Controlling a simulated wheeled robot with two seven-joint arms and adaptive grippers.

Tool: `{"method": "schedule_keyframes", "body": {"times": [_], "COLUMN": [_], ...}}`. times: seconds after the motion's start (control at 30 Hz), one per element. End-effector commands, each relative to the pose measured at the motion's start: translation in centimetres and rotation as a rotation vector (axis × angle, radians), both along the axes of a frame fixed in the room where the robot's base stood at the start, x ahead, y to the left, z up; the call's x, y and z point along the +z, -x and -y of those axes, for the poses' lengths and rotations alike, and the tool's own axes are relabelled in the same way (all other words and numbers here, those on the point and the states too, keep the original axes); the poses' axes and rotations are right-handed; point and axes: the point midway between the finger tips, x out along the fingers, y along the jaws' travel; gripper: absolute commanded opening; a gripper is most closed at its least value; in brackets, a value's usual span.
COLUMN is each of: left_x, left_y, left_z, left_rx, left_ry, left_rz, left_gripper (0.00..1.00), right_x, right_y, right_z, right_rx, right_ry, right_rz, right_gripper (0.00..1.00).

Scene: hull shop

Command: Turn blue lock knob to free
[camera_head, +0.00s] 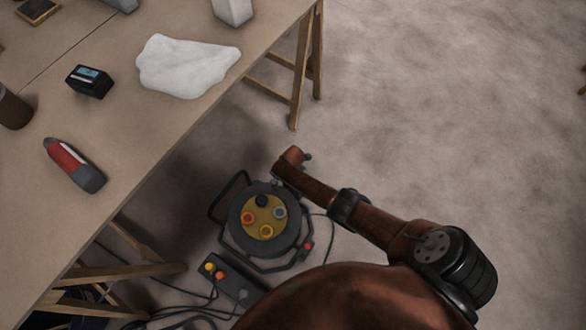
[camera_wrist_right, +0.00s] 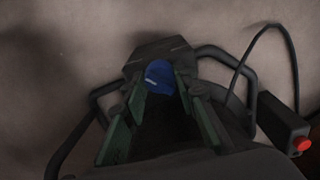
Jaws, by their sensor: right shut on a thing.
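The blue lock knob (camera_wrist_right: 158,75) shows in the right wrist view between the fingertips of my right gripper (camera_wrist_right: 161,88). The gripper's two green-sided fingers are shut on it. A dark block surrounds the far side of the knob, and the fingers cover part of the knob's sides. In the head view a dark cable reel (camera_head: 287,240) stands on the floor. I cannot make out the blue knob or my right gripper in the head view. My left gripper is not in view.
A power strip (camera_head: 238,284) with coloured knobs and loose cables lies beside the reel. The trestle table (camera_head: 120,135) at left holds a red-and-grey tool (camera_head: 74,165), a small black device (camera_head: 89,81) and a white cloth (camera_head: 185,66). Floor at right is clear.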

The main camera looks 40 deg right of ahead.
Motion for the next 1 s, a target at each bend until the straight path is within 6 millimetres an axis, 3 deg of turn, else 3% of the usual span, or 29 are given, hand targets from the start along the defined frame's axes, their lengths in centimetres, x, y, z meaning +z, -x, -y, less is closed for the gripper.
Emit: {"method": "schedule_keyframes", "body": {"times": [0.63, 0.67, 0.9, 1.0], "left_x": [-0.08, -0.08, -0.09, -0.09], "left_y": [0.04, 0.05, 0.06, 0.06], "left_z": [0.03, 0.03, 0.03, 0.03], "left_rx": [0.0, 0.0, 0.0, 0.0], "left_ry": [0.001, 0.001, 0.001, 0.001], "left_rz": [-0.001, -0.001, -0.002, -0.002], "left_gripper": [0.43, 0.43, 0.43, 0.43], "right_x": [-0.08, -0.08, -0.04, -0.02], "right_y": [0.12, 0.12, 0.06, 0.03], "right_z": [-0.08, -0.08, -0.05, -0.04], "right_rx": [0.046, 0.046, 0.045, 0.045], "right_ry": [-0.001, -0.001, -0.001, -0.001], "right_rz": [-0.003, -0.003, -0.001, -0.001], "right_gripper": [0.02, 0.28, 0.44, 0.44]}}
